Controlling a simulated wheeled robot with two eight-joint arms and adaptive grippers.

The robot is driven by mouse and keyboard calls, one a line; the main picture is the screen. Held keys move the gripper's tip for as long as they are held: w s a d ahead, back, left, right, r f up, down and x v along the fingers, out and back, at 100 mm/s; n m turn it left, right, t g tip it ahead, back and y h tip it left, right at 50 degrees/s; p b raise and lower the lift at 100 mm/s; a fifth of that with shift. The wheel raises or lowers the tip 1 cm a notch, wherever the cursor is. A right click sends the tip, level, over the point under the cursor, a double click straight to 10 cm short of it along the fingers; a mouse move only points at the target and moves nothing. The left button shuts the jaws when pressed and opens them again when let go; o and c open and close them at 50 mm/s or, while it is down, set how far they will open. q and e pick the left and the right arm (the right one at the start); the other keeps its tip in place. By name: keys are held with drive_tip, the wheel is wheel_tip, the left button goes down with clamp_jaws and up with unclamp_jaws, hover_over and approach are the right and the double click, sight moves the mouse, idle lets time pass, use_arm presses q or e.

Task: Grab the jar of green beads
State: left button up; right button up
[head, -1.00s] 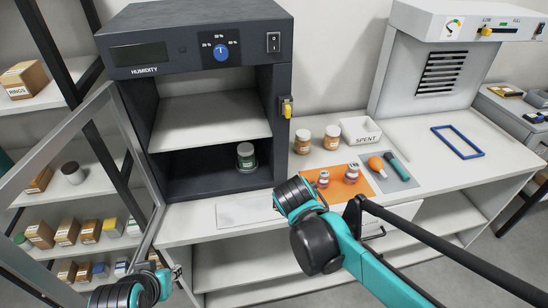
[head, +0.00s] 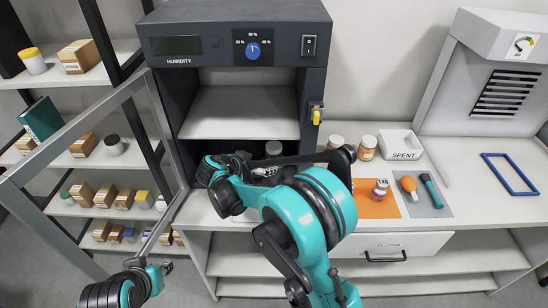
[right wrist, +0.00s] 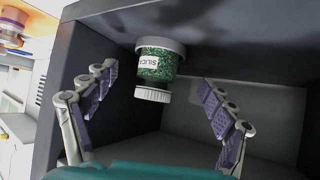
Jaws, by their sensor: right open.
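The jar of green beads (right wrist: 160,66) stands on the cabinet's lower floor. It has a white lid and a SILICA label.
The dark humidity cabinet (head: 165,115) has walls and a middle shelf (head: 240,113) close around the gripper. Its glass door (head: 70,127) stands open at the left. Small jars, a SPENT tray (head: 402,145) and an orange mat (head: 366,209) lie to the right.

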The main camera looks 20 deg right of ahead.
sight(268, 157)
drive_tip(key=shift+w+d+b, duration=0.35)
drive_tip(key=shift+w+d, duration=0.9)
drive_tip(key=shift+d, duration=0.25)
drive_tip(key=x, duration=0.2)
drive_tip(key=r+b+x, duration=0.1)
drive_tip(key=x, duration=0.1)
drive_tip(key=shift+w+d+f, duration=0.3)
drive_tip(key=shift+w+d, duration=0.15)
drive_tip(key=shift+s+r, duration=0.1)
drive_tip(key=shift+c, duration=1.2)
drive_tip(key=c, duration=1.2)
